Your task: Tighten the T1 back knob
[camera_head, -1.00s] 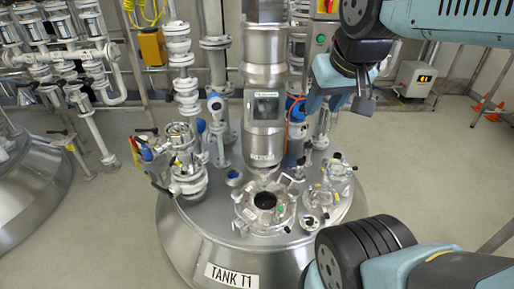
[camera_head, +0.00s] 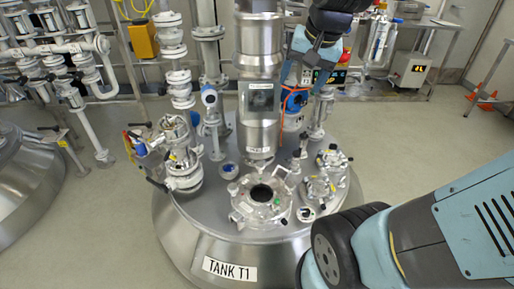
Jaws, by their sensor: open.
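Tank T1 (camera_head: 205,240) is a large steel vessel with a label (camera_head: 230,269) reading "TANK T1" on its front. On its top sits a round hatch (camera_head: 245,212) with a dark central opening and several small clamp knobs around its rim. The knobs are too small to tell which one is the back knob or how tight it is. My gripper (camera_head: 306,78) is at the top, right of the steel column and above the back right of the tank. It is open and appears empty. It is apart from the hatch in the picture.
A tall steel column (camera_head: 259,90) stands behind the hatch. Valve piping (camera_head: 183,165) stands left of it, and small fittings (camera_head: 322,186) stand to the right. My own arm fills the lower right. A bench with a display box (camera_head: 411,70) is behind; open floor lies right.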

